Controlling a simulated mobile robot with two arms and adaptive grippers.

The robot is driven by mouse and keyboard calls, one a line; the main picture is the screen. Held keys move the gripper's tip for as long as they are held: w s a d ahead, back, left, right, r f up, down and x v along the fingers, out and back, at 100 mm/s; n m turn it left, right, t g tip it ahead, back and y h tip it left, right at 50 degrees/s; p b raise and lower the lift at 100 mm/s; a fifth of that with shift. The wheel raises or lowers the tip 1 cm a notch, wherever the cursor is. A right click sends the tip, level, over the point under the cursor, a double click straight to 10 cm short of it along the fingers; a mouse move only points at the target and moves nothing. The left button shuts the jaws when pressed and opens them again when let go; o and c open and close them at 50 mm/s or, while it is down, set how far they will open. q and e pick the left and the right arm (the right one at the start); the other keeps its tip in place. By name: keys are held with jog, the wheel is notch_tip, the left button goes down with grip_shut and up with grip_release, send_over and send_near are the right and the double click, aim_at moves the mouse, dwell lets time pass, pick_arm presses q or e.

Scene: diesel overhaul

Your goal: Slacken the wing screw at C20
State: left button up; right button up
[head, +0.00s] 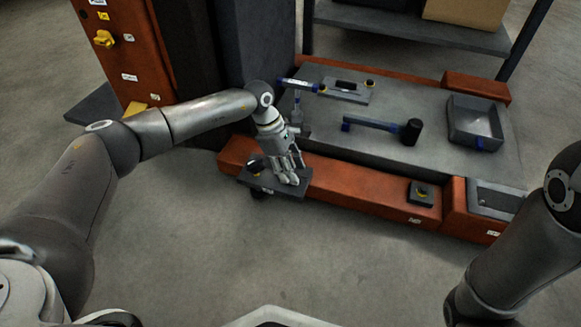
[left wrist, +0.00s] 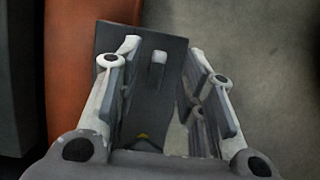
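My left gripper (head: 287,177) points down over a dark plate (head: 262,182) that juts from the front of the orange base. In the left wrist view the two fingers of the gripper (left wrist: 165,56) stand apart, with the dark plate (left wrist: 150,95) below and between them. A small pale upright tab (left wrist: 157,63), which looks like the wing screw, shows between the fingertips; I see no contact with either finger. The gripper hides this tab in the head view. The C20 label is not legible. My right gripper is out of view; only part of that arm shows.
The orange base (head: 365,188) carries a grey top with a black-headed mallet (head: 410,131), a blue-handled tool (head: 298,84) and a grey tray (head: 474,124). A black block with a knob (head: 421,193) sits at the front. The floor (head: 300,250) in front is clear.

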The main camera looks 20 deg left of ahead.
pick_arm(q)
jog(key=shift+f, duration=0.2)
jog(key=shift+f+b, duration=1.15)
jog(key=shift+f, duration=0.55)
jog(key=shift+r, duration=0.2)
jog(key=shift+c, duration=0.2)
grip_shut()
jog(key=n+p, duration=0.1)
jog(key=p, duration=0.1)
jog(key=n+t+p, duration=0.1)
jog(key=p, duration=0.1)
jog(key=n+p, duration=0.2)
jog(key=p, duration=0.1)
jog(key=shift+s+r, duration=0.1)
jog(key=shift+r, duration=0.15)
jog(key=shift+f+n+t+p, duration=0.1)
jog(key=shift+n+t+p, duration=0.2)
jog(key=shift+f, duration=0.2)
